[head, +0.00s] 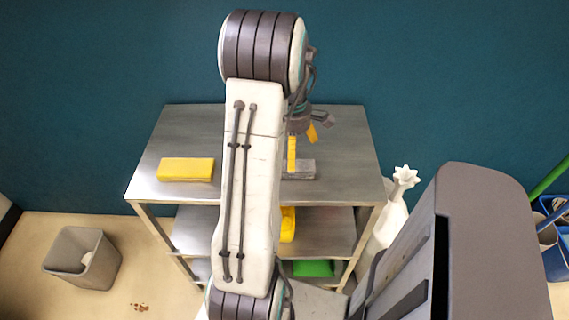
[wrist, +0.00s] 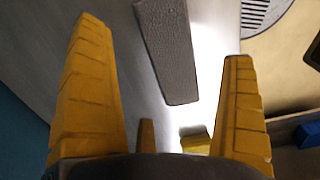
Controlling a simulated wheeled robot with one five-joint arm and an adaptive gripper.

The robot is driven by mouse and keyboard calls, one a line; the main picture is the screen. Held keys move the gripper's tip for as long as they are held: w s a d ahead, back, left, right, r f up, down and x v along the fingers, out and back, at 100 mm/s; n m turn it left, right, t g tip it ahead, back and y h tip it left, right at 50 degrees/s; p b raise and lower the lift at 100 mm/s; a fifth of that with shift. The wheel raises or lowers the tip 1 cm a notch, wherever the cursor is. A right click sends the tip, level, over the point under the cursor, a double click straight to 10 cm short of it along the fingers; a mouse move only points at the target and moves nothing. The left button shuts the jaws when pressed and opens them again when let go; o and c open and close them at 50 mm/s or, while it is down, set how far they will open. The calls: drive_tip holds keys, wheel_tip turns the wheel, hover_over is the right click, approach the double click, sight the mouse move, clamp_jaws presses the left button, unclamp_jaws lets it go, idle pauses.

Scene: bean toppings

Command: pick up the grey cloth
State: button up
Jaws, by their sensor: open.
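The grey cloth (head: 299,170) is a folded, block-like piece lying on the metal table top, right of the middle and partly hidden by my arm. In the wrist view the cloth (wrist: 168,50) shows its rough grey surface, lying between and beyond the fingers. My gripper (head: 302,149) is open and empty, with its yellow fingers above the table near the cloth. In the head view one finger overlaps the cloth's near side; I cannot tell how high it is above it. The fingers (wrist: 160,42) stand wide apart in the wrist view.
A yellow sponge-like block (head: 186,169) lies on the table top (head: 150,178) at left. Shelves below hold a yellow item (head: 287,226) and a green item (head: 313,268). A grey bin (head: 83,262) stands left on the floor, a white container (head: 387,232) right of the table.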

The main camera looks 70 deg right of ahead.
drive_tip(key=shift+s+f, duration=0.2)
drive_tip(key=shift+f, duration=2.5)
drive_tip(key=c, duration=1.2)
drive_tip(key=shift+o, duration=0.2)
drive_tip(key=shift+r, duration=0.2)
wheel_tip(320, 180, up, 4)
drive_tip(key=shift+d+f, duration=0.1)
drive_tip(key=shift+f, duration=0.05)
drive_tip(key=s+a+r, duration=0.3)
drive_tip(key=s+r, duration=0.4)
drive_tip(key=s, duration=0.4)
drive_tip(key=shift+s, duration=0.2)
